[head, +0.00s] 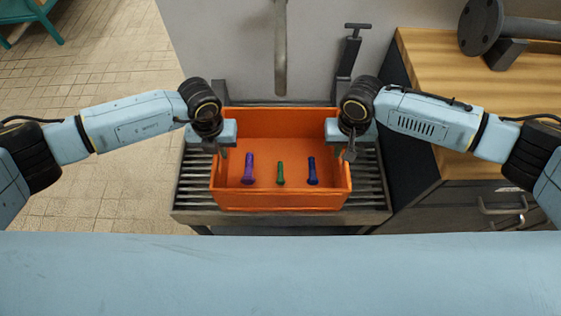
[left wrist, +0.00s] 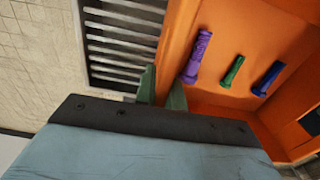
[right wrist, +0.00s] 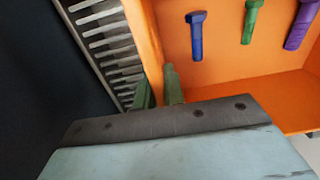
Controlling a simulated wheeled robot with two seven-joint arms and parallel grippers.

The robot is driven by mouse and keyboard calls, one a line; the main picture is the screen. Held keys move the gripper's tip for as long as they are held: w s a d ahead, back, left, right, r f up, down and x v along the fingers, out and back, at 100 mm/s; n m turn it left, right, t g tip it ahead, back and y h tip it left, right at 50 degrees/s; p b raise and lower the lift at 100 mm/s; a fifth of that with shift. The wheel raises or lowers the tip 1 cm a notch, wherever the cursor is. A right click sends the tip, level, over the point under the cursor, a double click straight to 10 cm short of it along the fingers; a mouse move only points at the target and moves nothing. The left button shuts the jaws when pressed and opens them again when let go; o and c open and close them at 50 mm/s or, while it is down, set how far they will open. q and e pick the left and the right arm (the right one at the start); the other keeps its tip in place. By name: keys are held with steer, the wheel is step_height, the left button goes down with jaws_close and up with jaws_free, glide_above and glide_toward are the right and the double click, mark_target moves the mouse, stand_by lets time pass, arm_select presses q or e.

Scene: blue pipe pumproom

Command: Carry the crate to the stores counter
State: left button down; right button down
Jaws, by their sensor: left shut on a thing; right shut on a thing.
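The orange crate (head: 280,200) sits on a slatted metal stand in the middle of the head view. Three bolts lie inside it: a purple bolt (head: 249,169), a green bolt (head: 280,173) and a blue bolt (head: 312,171). My left gripper (head: 222,150) is shut on the crate's left wall, which passes between its fingers in the left wrist view (left wrist: 160,90). My right gripper (head: 349,150) is shut on the crate's right wall, and its fingers show in the right wrist view (right wrist: 158,88). I cannot tell which surface is the stores counter.
The slatted stand (head: 192,185) has bare slats either side of the crate. A wooden-topped cabinet (head: 440,70) with dark drawers stands close on the right, bearing a flanged pipe (head: 482,25). A grey wall with a vertical pipe (head: 280,50) is behind. Tiled floor (head: 110,190) is open at left.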

arm_select(q)
steer(key=shift+w+a+r, duration=0.1)
steer(key=shift+w+r, duration=0.05)
arm_select(e)
steer(key=shift+w+d+r, duration=0.1)
steer(key=shift+w+r, duration=0.05)
